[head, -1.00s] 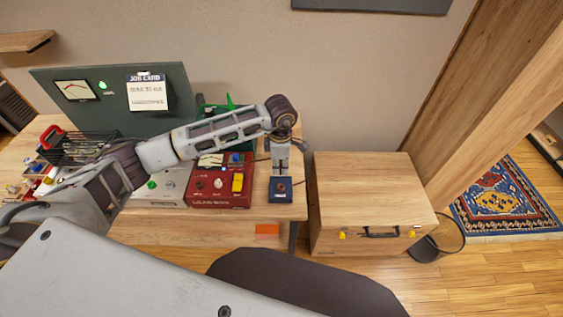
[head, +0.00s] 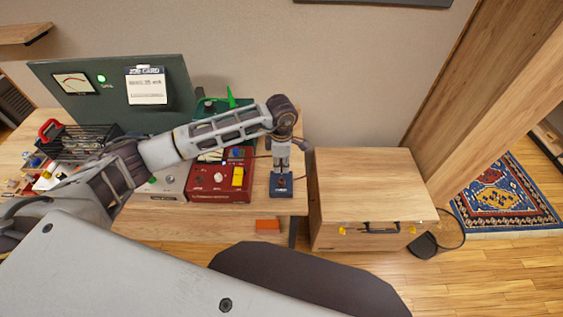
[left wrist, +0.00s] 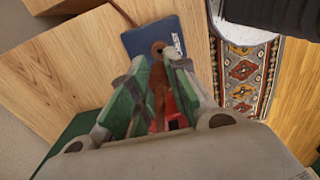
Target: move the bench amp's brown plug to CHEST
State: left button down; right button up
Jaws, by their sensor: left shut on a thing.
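My left gripper (head: 281,166) points down over the small dark blue box (head: 282,188) at the right end of the bench. It also shows in the left wrist view (left wrist: 158,85), with green-padded fingers shut on the brown plug (left wrist: 157,88). The blue box shows there too (left wrist: 140,38), its white label partly readable as "EST". A round brown part (left wrist: 158,48) lies at the box's face, in line with the plug. I cannot tell whether the plug is seated in it. The red box (head: 217,191), with knobs and a yellow block, stands left of the blue box. My right gripper is out of view.
A wooden chest (head: 366,180) with a black handle stands right of the bench, a narrow gap between. A black pedal-like thing (head: 423,246) lies on the floor beside it. A green panel (head: 115,92) with a job card and a wire rack (head: 92,143) are at left.

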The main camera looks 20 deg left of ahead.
aim_at(281, 171)
pick_arm(q)
jog(key=shift+f+b, duration=0.55)
jog(key=shift+f, duration=0.8)
jog(key=shift+f, duration=0.1)
dwell(0.5)
jog(key=shift+b, duration=0.45)
dwell(0.5)
jog(key=shift+f+b, duration=0.35)
dwell(0.6)
jog(key=shift+f+b, duration=0.4)
jog(key=shift+f, duration=0.05)
dwell(0.5)
